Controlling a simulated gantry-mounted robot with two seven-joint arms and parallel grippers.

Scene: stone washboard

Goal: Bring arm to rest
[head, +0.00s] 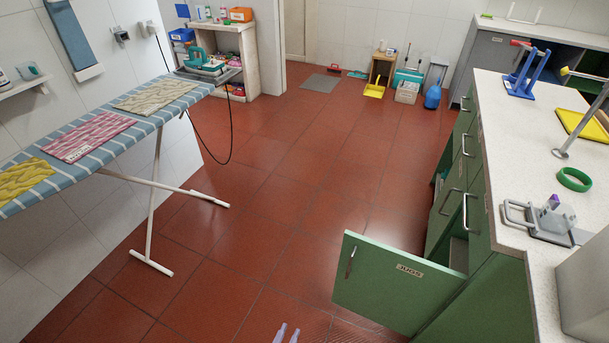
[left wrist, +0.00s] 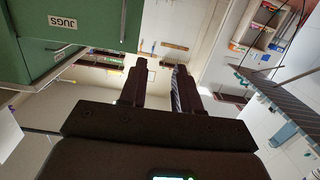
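My right gripper is in neither view.
The green cabinet's white worktop (head: 510,130) runs along the right, with a green ring (head: 574,179) and a blue stand (head: 525,75). An ironing board (head: 108,117) with folded cloths stands left. The red floor (head: 290,190) between is clear.

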